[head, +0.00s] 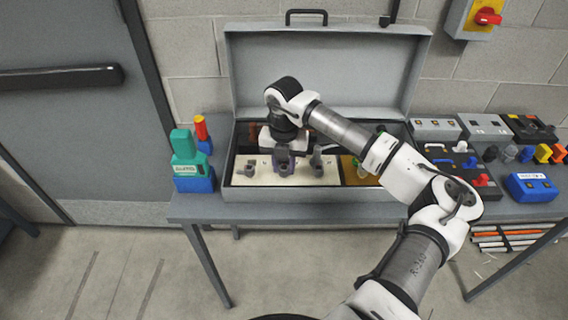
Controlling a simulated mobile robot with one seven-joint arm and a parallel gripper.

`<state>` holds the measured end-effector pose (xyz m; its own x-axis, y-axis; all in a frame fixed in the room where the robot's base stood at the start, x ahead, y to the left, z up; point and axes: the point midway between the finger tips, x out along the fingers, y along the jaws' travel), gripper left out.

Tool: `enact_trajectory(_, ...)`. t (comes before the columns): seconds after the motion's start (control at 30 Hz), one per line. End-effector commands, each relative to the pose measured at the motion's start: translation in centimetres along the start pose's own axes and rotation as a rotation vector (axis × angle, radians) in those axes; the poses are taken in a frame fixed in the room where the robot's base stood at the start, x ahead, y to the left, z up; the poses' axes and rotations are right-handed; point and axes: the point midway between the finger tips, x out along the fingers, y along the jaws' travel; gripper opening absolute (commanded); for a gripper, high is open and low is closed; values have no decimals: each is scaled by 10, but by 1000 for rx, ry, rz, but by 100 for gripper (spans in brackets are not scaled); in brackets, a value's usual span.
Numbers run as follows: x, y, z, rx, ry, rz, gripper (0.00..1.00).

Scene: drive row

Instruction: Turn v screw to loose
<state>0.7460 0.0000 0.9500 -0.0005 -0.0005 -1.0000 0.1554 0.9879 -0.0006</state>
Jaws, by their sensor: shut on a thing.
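An open grey case (236,192) stands on the bench, with a cream panel (258,177) in its left part. Several dark grey screw-like fittings stand on the panel: a short one at left (251,170), a middle one (284,163) with purple around it, and a taller one at right (317,160). Small marks beside them are too small to read, so I cannot tell by its letter which is the v screw. My gripper (283,151) points down at the middle fitting and is shut on it. Its fingertips are mostly hidden by the wrist and the fitting.
An ochre panel (352,176) with a green part fills the case's right side, under my arm. A green and blue device (192,162) stands left of the case. Control boxes and a blue box (531,187) crowd the right. The case's raised lid (350,70) stands behind.

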Motion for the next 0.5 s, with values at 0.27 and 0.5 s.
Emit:
enact_trajectory(0.27,1,0,0,-18,-1,0,4)
enact_trajectory(0.5,4,0,1,-119,-4,-1,4)
